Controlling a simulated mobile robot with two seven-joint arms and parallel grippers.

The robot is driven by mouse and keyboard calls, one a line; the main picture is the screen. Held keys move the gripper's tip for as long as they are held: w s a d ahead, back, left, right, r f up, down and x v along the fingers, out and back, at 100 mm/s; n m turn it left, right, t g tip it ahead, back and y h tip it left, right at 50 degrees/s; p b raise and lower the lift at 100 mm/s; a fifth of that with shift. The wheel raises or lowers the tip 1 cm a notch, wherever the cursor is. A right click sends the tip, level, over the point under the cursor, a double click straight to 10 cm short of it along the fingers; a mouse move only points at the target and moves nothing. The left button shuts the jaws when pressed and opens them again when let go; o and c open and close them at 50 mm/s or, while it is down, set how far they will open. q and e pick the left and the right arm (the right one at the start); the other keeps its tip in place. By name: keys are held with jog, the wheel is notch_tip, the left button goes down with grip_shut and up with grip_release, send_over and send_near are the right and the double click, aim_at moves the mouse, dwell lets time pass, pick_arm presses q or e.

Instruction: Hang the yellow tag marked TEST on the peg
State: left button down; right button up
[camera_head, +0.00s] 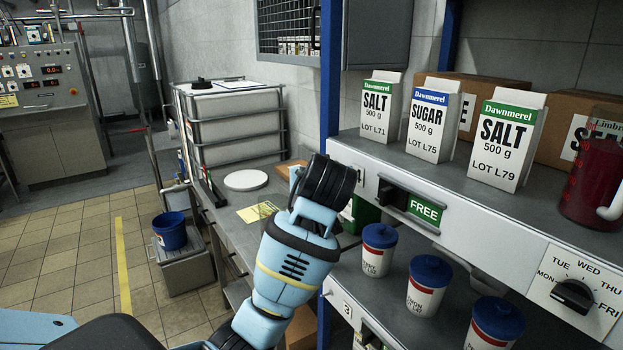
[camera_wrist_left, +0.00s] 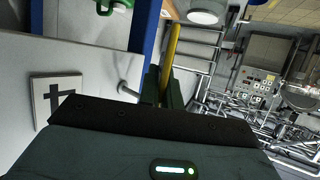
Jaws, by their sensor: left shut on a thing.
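In the left wrist view my left gripper (camera_wrist_left: 164,88) is shut on the yellow tag (camera_wrist_left: 172,50), which shows nearly edge-on as a narrow strip beyond the fingers. Its lettering cannot be read from there. A short metal peg with a round end (camera_wrist_left: 128,92) sticks out from the pale shelf front, just left of the fingers. The tag is apart from the peg in this picture. In the head view my left wrist hides the fingers and the peg. My right gripper is not in view.
A yellow sheet (camera_head: 257,212) appears on the grey bench. Salt and sugar cartons (camera_head: 432,119) stand on the upper shelf, blue-lidded tubs (camera_head: 428,286) below. A black handle (camera_head: 402,200) juts beside FREE.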

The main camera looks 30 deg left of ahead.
pick_arm(q)
jog(key=shift+w+d+f, duration=0.15)
jog(key=shift+w+d, duration=0.15)
jog(key=shift+w, duration=0.3)
jog(key=shift+w+d+f, duration=0.15)
jog(key=shift+w+d, duration=0.1)
jog(key=shift+w, duration=0.3)
